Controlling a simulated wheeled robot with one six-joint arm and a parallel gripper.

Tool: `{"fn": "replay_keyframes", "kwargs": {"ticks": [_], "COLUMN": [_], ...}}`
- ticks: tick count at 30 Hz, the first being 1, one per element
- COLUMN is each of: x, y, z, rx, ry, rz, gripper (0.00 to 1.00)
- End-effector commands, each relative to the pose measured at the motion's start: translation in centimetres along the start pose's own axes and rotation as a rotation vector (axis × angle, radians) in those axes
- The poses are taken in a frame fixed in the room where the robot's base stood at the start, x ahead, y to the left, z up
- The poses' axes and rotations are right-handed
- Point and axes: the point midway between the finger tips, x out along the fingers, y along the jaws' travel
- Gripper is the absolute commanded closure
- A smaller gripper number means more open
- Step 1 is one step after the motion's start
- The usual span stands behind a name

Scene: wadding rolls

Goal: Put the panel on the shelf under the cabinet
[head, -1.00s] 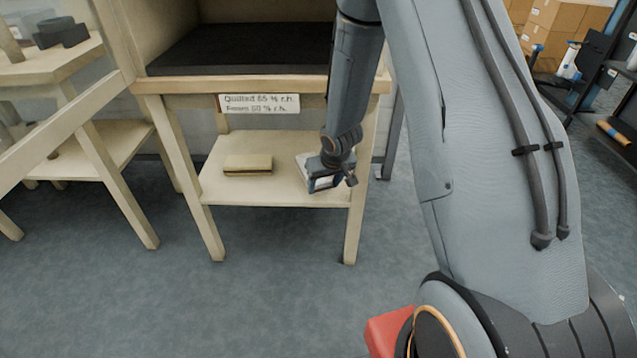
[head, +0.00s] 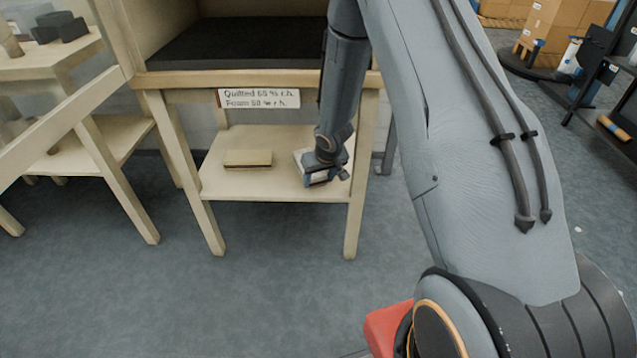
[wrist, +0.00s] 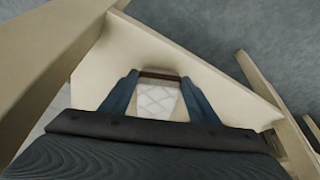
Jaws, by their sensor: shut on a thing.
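The panel is white with a quilted pattern and shows between my fingers in the wrist view (wrist: 157,101). In the head view a pale edge of the panel (head: 301,160) shows beside my gripper (head: 322,178). My gripper is shut on the panel at the right part of the wooden shelf (head: 225,188). The panel is over the shelf and low; I cannot tell whether it touches the boards. The cabinet (head: 158,79), with a dark slab inside, stands above the shelf and carries a label (head: 259,98) reading Quilted and Foam.
A tan block (head: 248,160) lies on the shelf left of my gripper, with bare board between. The shelf's front legs (head: 355,220) stand near my arm. Another wooden stand (head: 60,65) with dark blocks is at the left.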

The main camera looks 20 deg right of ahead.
Motion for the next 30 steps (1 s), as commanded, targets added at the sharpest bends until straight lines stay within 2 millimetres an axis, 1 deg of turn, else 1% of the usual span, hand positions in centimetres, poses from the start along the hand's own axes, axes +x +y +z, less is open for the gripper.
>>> {"fn": "replay_keyframes", "kwargs": {"ticks": [8,12,13,16,26,29,30], "x": [0.0,0.4,0.4,0.3,0.2,-0.3,-0.8], "y": [0.0,0.0,0.0,0.0,0.0,0.0,0.0], "z": [0.0,0.1,0.1,0.1,0.1,0.0,0.0], "rx": [0.0,0.0,-0.001,-0.001,0.0,0.001,0.001], "ry": [0.001,0.001,0.001,0.001,0.001,0.001,0.001], "rz": [0.0,0.0,0.0,0.0,0.0,0.0,0.0], "gripper": [0.66,0.66,0.43,0.26,0.26,0.26,0.26]}}
